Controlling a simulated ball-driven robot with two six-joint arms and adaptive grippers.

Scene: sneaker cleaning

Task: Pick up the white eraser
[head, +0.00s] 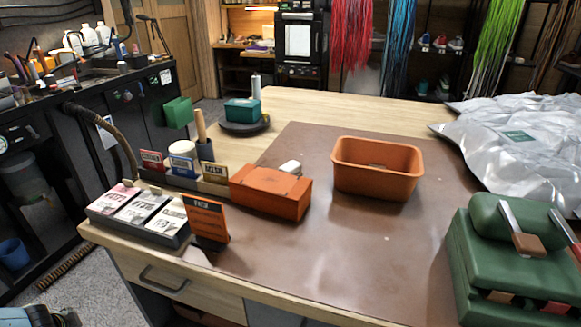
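A small white block (291,167), which looks like the white eraser, lies on the brown mat (300,255) in the head view. It sits just behind the orange lidded box (270,193), which partly hides its lower front. An open orange bin (377,169) stands to its right, with a small item inside that I cannot make out. Neither of my grippers is in view.
Small labelled signs and a white jar (182,153) stand behind. A green case (515,270) and silver bags (520,140) fill the right. The mat's front middle is clear.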

